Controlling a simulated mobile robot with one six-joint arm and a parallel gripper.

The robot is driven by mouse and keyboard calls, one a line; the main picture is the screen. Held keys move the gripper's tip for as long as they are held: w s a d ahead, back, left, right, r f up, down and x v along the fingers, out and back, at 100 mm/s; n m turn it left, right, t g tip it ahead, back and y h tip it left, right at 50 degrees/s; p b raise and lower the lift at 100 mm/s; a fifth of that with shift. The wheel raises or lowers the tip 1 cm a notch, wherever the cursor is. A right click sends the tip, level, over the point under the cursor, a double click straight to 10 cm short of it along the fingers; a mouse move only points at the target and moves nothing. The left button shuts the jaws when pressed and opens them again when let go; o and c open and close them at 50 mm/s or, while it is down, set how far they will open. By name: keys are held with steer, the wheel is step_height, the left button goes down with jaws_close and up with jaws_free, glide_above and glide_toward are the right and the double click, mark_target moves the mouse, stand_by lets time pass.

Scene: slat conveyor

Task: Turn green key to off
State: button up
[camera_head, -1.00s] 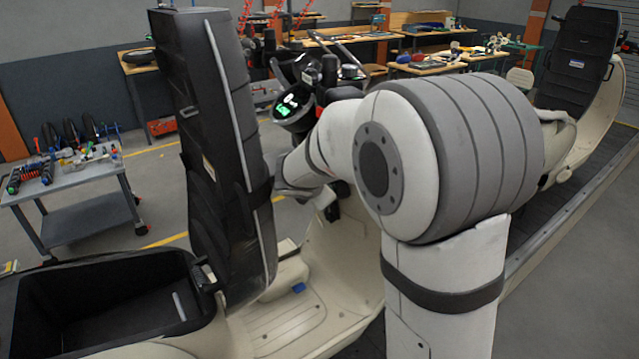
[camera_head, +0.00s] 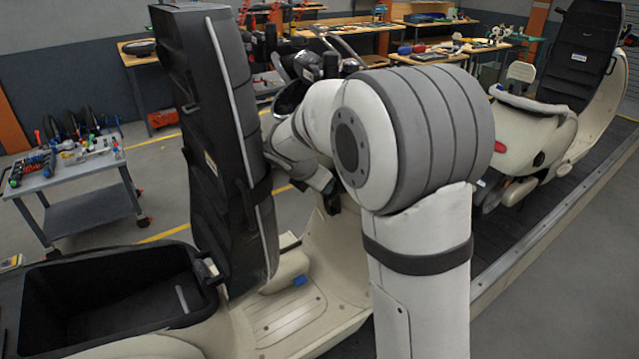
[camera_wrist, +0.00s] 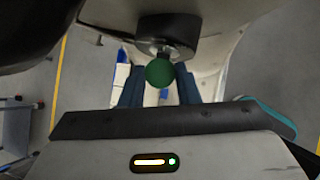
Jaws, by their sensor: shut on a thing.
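The green key (camera_wrist: 160,72) has a round green head and shows in the wrist view, just in front of a dark round lock (camera_wrist: 168,35). My gripper (camera_wrist: 160,80) has its two blue-grey fingers on either side of the green head and is shut on it. The key's shaft is mostly hidden behind the head, so its turn angle cannot be read. In the head view, the key and my fingers are hidden behind my arm and the scooter's raised seat (camera_head: 215,130). The cream scooter (camera_head: 300,315) stands close in front, its handlebar area partly covered by my arm.
An open black storage box (camera_head: 100,290) lies under the raised seat. A grey tool trolley (camera_head: 85,170) stands at left. Another cream scooter (camera_head: 530,135) is on the conveyor (camera_head: 560,225) at right. Workbenches (camera_head: 400,30) line the back. Floor between trolley and scooter is clear.

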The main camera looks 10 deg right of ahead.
stand_by(0.3)
steer(key=shift+w+g, duration=0.1)
steer(key=shift+g, duration=0.2)
steer(key=shift+o, duration=0.2)
steer(key=shift+s+r+n+g, duration=0.2)
steer(key=shift+n+g, duration=0.1)
steer(key=shift+n, duration=0.1)
steer(key=o, duration=0.9)
steer(key=shift+w+a+f, duration=0.1)
steer(key=shift+w, duration=0.05)
steer(key=shift+o, duration=0.2)
